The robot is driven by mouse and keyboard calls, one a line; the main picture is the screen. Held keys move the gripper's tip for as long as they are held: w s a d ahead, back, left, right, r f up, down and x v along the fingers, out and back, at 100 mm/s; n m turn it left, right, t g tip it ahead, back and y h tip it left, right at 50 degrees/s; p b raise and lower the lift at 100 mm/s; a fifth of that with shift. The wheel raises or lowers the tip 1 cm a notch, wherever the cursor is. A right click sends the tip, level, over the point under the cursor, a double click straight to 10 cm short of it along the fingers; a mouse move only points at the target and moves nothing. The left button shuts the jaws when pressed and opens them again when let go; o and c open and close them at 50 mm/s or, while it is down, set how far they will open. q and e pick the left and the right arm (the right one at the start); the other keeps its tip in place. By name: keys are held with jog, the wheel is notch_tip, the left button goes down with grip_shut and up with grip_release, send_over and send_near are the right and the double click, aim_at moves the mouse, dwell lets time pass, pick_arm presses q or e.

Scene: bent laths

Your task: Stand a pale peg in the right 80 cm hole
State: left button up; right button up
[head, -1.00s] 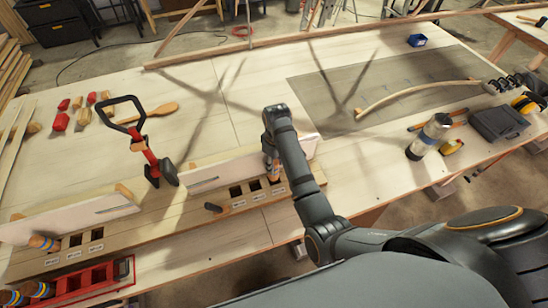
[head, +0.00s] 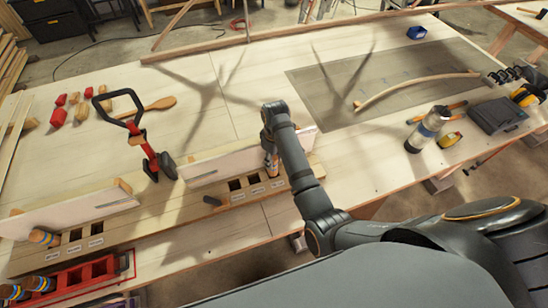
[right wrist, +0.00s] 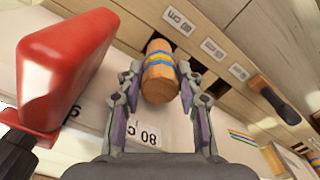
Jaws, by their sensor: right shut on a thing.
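My right gripper (right wrist: 160,85) is shut on a wooden peg (right wrist: 160,68) with blue and yellow bands. In the head view the peg (head: 270,162) shows below my right gripper (head: 270,143), at the right end of the right hole strip (head: 222,197). The label reading 80 cm (right wrist: 178,22) lies just beyond the peg in the wrist view. My left gripper is not in view.
A white board (head: 205,165) stands along the strip. A red and black clamp (head: 150,150) stands left of it. A large red part (right wrist: 62,65) is close beside my right gripper.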

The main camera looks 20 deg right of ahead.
jog(key=shift+f, duration=0.85)
jog(key=o, duration=1.3)
notch_tip(320, 180, up, 2)
jog(key=shift+r, duration=3.55)
